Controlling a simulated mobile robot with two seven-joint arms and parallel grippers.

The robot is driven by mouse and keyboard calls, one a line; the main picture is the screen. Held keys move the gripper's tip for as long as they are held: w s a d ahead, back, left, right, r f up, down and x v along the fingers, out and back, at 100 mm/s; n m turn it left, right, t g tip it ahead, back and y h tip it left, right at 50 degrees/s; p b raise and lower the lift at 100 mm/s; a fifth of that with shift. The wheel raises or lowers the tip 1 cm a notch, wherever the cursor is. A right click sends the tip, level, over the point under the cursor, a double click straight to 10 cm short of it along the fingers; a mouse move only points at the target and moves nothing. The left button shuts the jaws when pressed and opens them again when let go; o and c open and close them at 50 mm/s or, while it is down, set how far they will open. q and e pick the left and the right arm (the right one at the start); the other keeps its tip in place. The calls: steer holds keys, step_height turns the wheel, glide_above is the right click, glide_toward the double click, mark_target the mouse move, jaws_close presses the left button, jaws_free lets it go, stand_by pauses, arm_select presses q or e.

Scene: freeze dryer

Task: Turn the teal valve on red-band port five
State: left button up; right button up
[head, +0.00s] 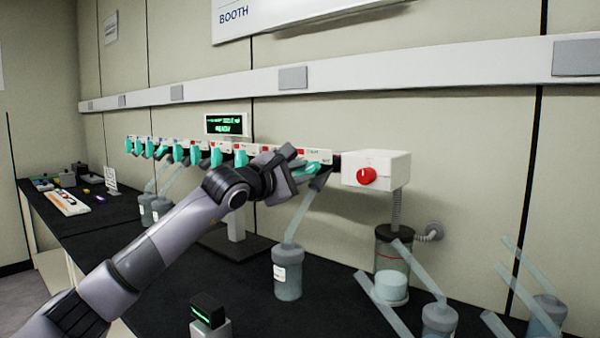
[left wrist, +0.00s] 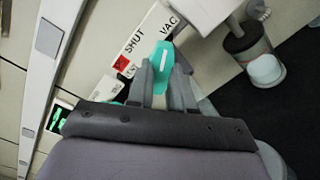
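A row of teal valves (head: 216,155) runs along the wall manifold, most with handles hanging down. My left gripper (head: 306,170) is at the valve at the right end of the row. This teal valve (head: 313,169) lies nearly level in the head view. In the left wrist view, the same teal valve (left wrist: 163,58) sits between the fingers of my left gripper (left wrist: 167,82), which look close against its sides. A label plate (left wrist: 140,45) beside it reads SHUT and VAC and has a red square. The port number is not readable. My right gripper is not in view.
A white box with a red knob (head: 367,176) is just right of the valve, above a dark-lidded jar (head: 392,262). More flasks (head: 439,320) stand at the right. A lit display (head: 227,124) is behind the row.

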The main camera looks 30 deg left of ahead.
arm_select(q)
jaws_close()
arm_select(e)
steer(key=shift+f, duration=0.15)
